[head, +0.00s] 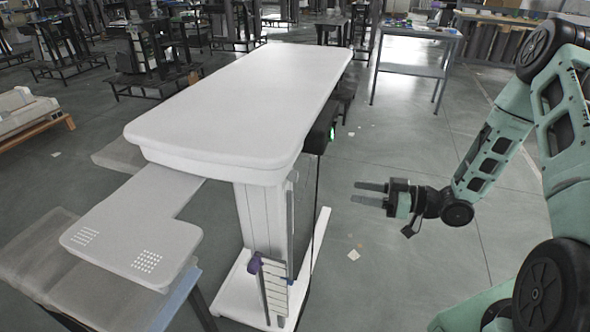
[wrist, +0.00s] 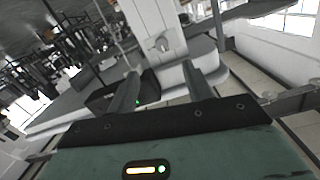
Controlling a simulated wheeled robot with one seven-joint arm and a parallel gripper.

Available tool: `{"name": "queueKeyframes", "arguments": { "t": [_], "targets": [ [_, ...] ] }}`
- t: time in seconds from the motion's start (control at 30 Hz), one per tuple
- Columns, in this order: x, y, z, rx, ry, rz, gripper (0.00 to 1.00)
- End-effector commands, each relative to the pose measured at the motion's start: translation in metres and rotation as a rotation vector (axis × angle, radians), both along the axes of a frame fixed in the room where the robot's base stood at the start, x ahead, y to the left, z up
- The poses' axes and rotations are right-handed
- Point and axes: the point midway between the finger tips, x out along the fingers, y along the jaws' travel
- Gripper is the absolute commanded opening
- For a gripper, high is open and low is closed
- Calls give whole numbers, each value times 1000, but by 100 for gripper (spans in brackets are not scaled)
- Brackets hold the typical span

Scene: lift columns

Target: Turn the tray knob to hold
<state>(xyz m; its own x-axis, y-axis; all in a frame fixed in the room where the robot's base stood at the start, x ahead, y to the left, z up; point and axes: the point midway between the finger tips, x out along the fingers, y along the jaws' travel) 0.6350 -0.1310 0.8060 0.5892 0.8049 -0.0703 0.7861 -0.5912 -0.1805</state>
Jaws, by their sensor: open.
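A white lift column (head: 262,225) carries a long white top (head: 250,95), with a lower L-shaped white tray (head: 130,225) to its left. I cannot make out with certainty which part is the tray knob. A small purple knob-like part (head: 254,263) sits low on the column's front. In the wrist view a small pale rounded part (wrist: 160,44) shows on a white upright (wrist: 152,22), ahead of the fingers. My gripper (head: 356,193) is open and empty, right of the column and apart from it, its fingers pointing left. It also shows in the wrist view (wrist: 161,70).
A black box with a green light (head: 323,128) hangs under the top's right edge. The column's white foot (head: 300,275) spreads on the floor. A grey table (head: 415,72) stands behind. The floor around my gripper is clear apart from small scraps.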

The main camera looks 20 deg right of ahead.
Motion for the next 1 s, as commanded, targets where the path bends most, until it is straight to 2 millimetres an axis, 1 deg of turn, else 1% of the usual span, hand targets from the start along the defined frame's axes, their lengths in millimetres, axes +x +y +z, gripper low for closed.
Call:
{"name": "queueKeyframes", "arguments": {
  "t": [0.03, 0.1, 0.17, 0.27, 0.37, 0.8, 1.0],
  "targets": [
    [-5, -5, -2, 34, -11, -3, 50],
    [-8, -7, -1, 60, -25, 1, 50],
    [-8, -5, 0, 69, -29, 4, 50],
    [-2, 4, 1, 70, -31, 6, 50],
    [7, 18, 2, 70, -31, 7, 50],
    [62, 92, 2, 68, -30, 6, 50],
    [81, 119, 1, 67, -30, 5, 50]
  ]
}}
